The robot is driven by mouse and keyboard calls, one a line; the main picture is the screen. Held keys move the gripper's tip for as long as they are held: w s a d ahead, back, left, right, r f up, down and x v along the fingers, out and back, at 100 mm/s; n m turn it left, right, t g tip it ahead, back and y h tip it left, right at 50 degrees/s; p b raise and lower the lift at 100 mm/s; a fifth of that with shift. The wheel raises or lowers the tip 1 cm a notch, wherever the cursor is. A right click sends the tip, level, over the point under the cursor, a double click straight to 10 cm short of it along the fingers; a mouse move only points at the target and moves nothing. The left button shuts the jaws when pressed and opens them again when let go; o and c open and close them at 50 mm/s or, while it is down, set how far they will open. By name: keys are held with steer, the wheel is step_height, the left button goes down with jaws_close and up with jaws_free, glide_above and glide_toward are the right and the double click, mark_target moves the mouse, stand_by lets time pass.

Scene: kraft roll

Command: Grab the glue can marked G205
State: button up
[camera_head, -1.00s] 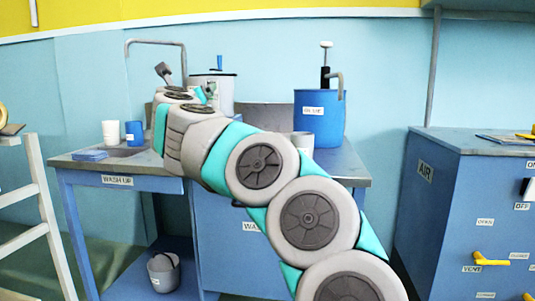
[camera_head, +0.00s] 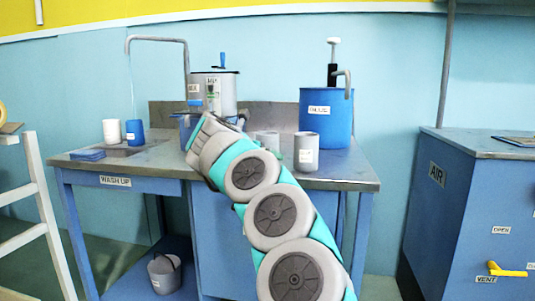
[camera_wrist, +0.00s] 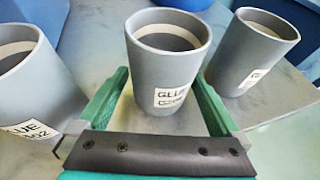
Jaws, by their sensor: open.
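In the wrist view, three grey cans with white glue labels stand on the grey bench top. The middle can (camera_wrist: 167,72) stands upright between the green fingers of my open gripper (camera_wrist: 160,90); whether either finger touches it I cannot tell. Its label reads "GLUE", but the code below is too blurred to read. The left can (camera_wrist: 38,85) has a label ending in "02". The right can (camera_wrist: 252,50) has a partly turned, unreadable label. I cannot tell which is G205. In the head view my gripper is hidden behind my wrist, and grey cans (camera_head: 306,152) (camera_head: 267,141) show right of it.
A blue drum with a pump (camera_head: 326,122) stands behind the cans at the right. A grey pot (camera_head: 214,90) stands at the back. A white cup (camera_head: 112,132) and a blue cup (camera_head: 135,133) stand at the left. The bench's front right (camera_head: 345,178) is clear.

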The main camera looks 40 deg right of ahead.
steer(key=x, duration=0.4)
steer(key=shift+d+f+p, duration=0.15)
steer(key=shift+p, duration=0.15)
steer(key=shift+c, duration=0.2)
steer(key=c, duration=1.1)
steer(key=shift+r, duration=0.2)
